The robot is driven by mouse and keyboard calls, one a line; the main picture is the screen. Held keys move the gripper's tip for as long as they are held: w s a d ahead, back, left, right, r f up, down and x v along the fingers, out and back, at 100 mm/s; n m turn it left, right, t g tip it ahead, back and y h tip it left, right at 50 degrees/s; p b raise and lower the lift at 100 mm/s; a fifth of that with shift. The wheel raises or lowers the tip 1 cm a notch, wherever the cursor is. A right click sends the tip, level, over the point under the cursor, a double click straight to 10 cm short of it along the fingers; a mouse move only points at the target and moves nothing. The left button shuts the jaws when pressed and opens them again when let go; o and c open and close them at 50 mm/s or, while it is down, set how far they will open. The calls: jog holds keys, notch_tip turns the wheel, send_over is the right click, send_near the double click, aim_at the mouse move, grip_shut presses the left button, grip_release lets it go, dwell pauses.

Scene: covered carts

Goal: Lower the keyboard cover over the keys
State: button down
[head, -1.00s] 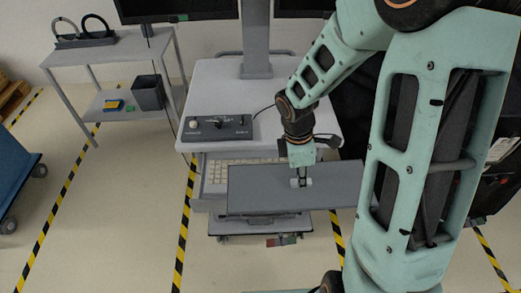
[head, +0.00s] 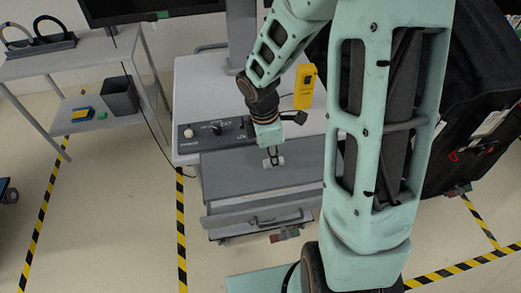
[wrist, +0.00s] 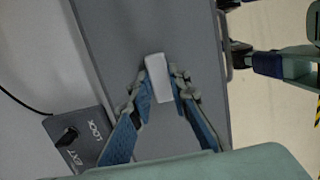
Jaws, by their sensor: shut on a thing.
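The keyboard cover (head: 232,172) is a flat grey panel at the front of the cart, over the place of the keyboard drawer. It also fills the middle of the wrist view (wrist: 198,40). My gripper (head: 273,160) is shut on the small pale handle (wrist: 157,72) on the cover's top. The wrist view shows the two fingers on either side of this handle. The keys are hidden. The drawer front (head: 235,222), with a dark bar handle, shows just below the cover. I cannot tell whether the cover touches the drawer.
A control box (head: 205,138) marked LOCK and EXT sits beside the cover on the white cart top (head: 190,98). A yellow device (head: 305,86) stands at the cart's right. A large black covered cart (head: 480,100) is at right. Striped floor tape (head: 181,235) runs at left.

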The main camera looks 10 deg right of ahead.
jog(key=shift+w+a+f, duration=0.1)
jog(key=shift+w+a, duration=0.1)
jog(key=shift+f, duration=0.1)
jog(key=shift+f, duration=1.25)
jog(key=shift+f+b, duration=2.65)
jog(key=shift+f, duration=0.75)
jog(key=shift+w+p, duration=0.45)
jog(key=shift+w, duration=1.3)
jog(key=shift+f+b, duration=0.75)
jog(key=shift+f, duration=0.2)
